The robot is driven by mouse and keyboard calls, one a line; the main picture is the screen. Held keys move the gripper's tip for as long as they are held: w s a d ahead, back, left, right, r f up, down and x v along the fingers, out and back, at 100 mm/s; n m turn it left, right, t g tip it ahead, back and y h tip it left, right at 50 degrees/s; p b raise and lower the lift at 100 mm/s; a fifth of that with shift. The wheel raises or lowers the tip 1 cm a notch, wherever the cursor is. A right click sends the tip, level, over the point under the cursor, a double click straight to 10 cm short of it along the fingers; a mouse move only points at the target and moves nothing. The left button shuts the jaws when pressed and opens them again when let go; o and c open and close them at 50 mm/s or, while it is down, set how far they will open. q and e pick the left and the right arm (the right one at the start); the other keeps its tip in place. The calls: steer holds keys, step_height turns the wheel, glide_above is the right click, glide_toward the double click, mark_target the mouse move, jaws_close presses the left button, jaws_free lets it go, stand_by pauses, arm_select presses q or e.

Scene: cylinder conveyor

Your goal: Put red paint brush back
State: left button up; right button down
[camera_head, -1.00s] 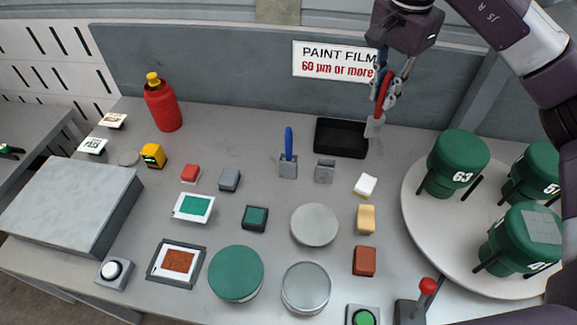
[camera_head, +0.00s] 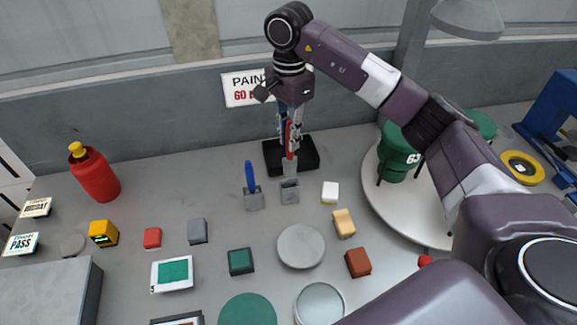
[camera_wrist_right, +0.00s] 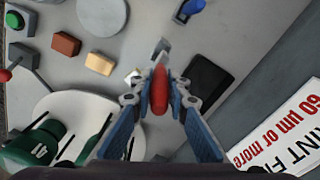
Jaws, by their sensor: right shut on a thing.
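The red paint brush (camera_head: 290,153) is held by its red handle in my right gripper (camera_head: 289,132), which is shut on it. The brush hangs roughly upright, its grey head pointing down. The head lines up with the small grey holder (camera_head: 290,192) beside the blue brush; I cannot tell whether it touches or has entered it. In the right wrist view the red handle (camera_wrist_right: 160,88) lies between the fingertips (camera_wrist_right: 160,100). The blue brush (camera_head: 249,174) stands in its own grey holder (camera_head: 254,199) to the left. My left gripper is not in view.
A black tray (camera_head: 309,154) lies just behind the holder. A white block (camera_head: 330,192) is to its right and the turntable (camera_head: 375,205) with green cans (camera_head: 398,155) is farther right. A red bottle (camera_head: 94,175) stands far left.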

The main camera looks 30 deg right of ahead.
mark_target(289, 165)
step_height(289, 165, down, 6)
steer(key=shift+r+p, duration=0.1)
steer(key=shift+p, duration=0.6)
step_height(289, 165, down, 4)
steer(key=shift+a+f+p, duration=0.1)
steer(key=shift+p, duration=0.6)
steer(key=shift+f, duration=0.15)
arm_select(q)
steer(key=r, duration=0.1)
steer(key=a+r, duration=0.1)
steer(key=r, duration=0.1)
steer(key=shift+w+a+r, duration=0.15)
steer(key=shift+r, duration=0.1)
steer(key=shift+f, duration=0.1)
arm_select(e)
steer(key=shift+f, duration=0.2)
steer(key=c, duration=1.9)
jaws_free()
steer(key=shift+r, duration=0.2)
